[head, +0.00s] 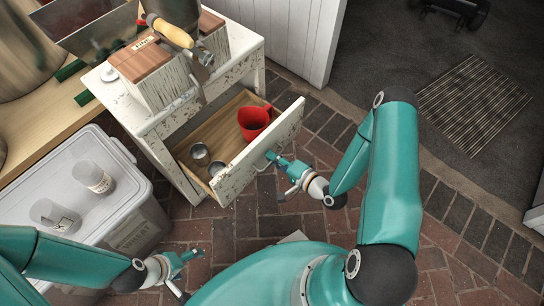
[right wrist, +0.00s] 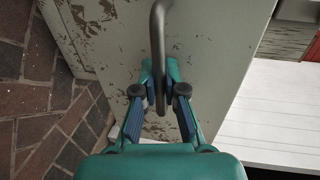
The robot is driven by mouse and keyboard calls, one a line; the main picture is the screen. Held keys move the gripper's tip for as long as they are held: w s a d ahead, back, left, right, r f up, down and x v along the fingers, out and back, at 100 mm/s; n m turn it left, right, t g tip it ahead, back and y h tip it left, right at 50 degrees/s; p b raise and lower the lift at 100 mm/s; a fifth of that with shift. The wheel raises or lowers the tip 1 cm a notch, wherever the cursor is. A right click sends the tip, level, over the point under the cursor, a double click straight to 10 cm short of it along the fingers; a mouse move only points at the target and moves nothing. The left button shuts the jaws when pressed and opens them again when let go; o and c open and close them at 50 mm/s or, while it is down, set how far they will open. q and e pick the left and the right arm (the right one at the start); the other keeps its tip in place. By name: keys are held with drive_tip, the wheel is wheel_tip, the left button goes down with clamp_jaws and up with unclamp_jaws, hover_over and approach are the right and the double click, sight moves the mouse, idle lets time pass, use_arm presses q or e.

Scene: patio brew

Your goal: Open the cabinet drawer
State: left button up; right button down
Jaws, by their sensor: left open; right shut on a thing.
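The white, chipped-paint cabinet (head: 155,123) stands at the upper left of the head view. Its drawer (head: 262,148) is pulled out, with its wooden inside showing. A red mug (head: 254,121) and two small metal cups (head: 200,154) are in the drawer. My right gripper (head: 272,160) is at the drawer front. In the right wrist view, its fingers (right wrist: 160,95) are closed around the dark bar handle (right wrist: 157,40). My left gripper (head: 188,264) is open and empty, low over the brick floor, away from the drawer.
A grey-white bin (head: 150,205) with two clear cups on its lid stands left of the drawer. Wooden-topped boxes (head: 138,62) and a yellow-handled tool (head: 172,32) are on the cabinet. Brick floor (head: 235,235) lies open in front of the drawer.

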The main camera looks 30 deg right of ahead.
drive_tip(key=shift+s+a+f, duration=0.1)
drive_tip(key=shift+f, duration=0.05)
drive_tip(key=c, duration=1.2)
unclamp_jaws()
drive_tip(key=v, duration=1.2)
